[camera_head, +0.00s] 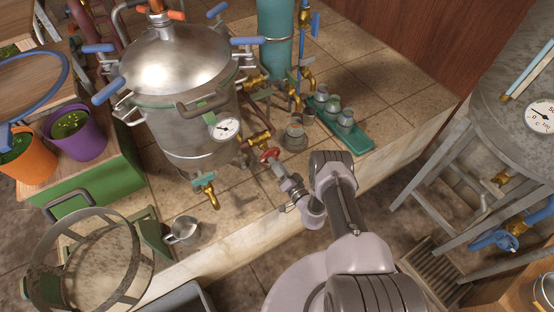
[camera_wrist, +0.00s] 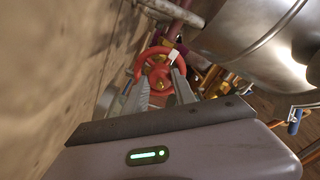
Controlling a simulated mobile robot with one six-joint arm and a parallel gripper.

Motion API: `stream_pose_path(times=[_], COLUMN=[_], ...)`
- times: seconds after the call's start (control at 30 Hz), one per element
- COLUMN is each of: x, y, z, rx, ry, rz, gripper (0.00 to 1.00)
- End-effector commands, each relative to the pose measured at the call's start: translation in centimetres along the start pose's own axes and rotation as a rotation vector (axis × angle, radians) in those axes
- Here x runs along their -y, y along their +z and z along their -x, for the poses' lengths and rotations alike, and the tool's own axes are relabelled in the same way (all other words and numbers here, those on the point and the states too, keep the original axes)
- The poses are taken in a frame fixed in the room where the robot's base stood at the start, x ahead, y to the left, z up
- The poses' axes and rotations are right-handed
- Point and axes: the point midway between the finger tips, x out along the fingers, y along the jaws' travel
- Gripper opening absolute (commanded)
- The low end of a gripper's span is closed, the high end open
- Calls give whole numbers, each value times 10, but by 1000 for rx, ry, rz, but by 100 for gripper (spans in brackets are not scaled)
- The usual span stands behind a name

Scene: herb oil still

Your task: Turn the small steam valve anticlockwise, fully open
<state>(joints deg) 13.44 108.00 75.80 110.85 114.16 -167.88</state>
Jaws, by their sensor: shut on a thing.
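The small steam valve has a red handwheel (camera_head: 270,155) on a brass body (camera_head: 257,142), low at the right side of the steel still (camera_head: 180,90). In the wrist view the red handwheel (camera_wrist: 160,68) sits between my fingers, with a pale mark on its upper right rim. My gripper (camera_head: 281,170) reaches it from the lower right, and in the wrist view my gripper (camera_wrist: 160,82) is shut on the wheel, one finger on each side. The exact contact of the fingertips is partly hidden by the wheel. How far the valve is open cannot be told.
A dial gauge (camera_head: 224,129) hangs on the still just left of the wheel. A brass tap with a teal handle (camera_head: 205,178) and a metal jug (camera_head: 182,230) stand left. A green tray (camera_head: 362,143) with small jars lies right. The tiled bench edge runs under my arm.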

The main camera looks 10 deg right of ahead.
Motion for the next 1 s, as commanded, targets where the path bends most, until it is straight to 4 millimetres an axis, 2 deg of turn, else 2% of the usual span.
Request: stream_pose_path(times=[0.03, 0.4, 0.9, 0.93, 1.0], x=[6, 2, 0, 0, 0], y=[-4, -1, 0, 0, 0], z=[1, 0, 0, 0, 0], rx=[1, 1, 1, 1, 1], ry=[0, -1, -1, -1, 0], rz=[23, 148, 164, 164, 163], gripper=[0, 0, 0, 36, 49])
